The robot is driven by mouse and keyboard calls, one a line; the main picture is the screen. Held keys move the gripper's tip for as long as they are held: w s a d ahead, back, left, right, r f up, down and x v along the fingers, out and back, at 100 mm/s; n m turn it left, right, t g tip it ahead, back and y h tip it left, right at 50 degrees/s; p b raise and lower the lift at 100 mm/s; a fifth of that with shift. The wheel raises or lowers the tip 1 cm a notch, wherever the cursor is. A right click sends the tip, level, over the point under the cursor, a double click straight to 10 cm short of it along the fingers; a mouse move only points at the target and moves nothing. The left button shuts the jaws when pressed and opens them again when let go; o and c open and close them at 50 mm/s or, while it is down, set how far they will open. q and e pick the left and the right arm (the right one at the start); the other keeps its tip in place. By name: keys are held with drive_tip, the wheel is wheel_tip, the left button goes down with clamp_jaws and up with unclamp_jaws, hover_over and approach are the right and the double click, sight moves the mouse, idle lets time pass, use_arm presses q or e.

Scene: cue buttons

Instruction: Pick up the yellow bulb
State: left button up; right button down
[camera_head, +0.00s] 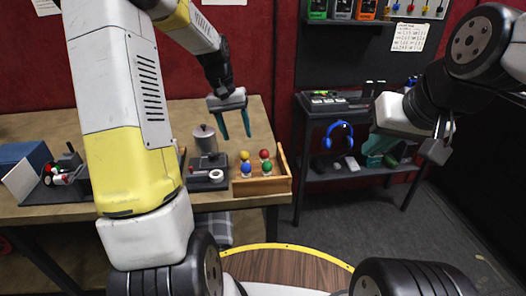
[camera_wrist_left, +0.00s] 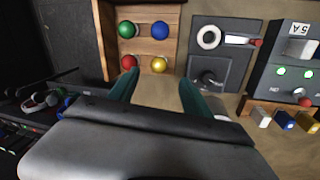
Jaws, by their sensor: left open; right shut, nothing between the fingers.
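The yellow bulb (camera_head: 244,155) stands in the back left of a wooden tray (camera_head: 277,185) on the table. In the left wrist view the yellow bulb (camera_wrist_left: 159,64) shows just beyond and between my fingertips. A red bulb (camera_head: 264,154), a blue bulb (camera_head: 246,169) and a green bulb (camera_head: 266,167) stand beside it. My left gripper (camera_head: 236,137) is open and empty, fingers pointing down above the back of the tray. It also shows in the left wrist view (camera_wrist_left: 158,80). My right gripper (camera_head: 378,150) is shut and empty, far right of the table.
A grey device with a knob (camera_head: 207,160) stands just left of the tray. A dark box with small coloured parts (camera_head: 62,173) is further left. A shelf with blue headphones (camera_head: 338,138) stands to the right. The table's right edge is close to the tray.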

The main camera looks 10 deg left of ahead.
sight(245, 160)
use_arm(q)
drive_tip(key=shift+w+d+f, duration=0.15)
drive_tip(key=shift+d+f, duration=0.05)
drive_tip(key=shift+f, duration=0.65)
drive_tip(key=f, duration=0.2)
drive_tip(key=d+f, duration=0.1)
drive_tip(key=f, duration=0.3)
drive_tip(key=shift+w+d+f, duration=0.15)
drive_tip(key=shift+w+f, duration=0.1)
drive_tip(key=shift+f, duration=0.1)
clamp_jaws()
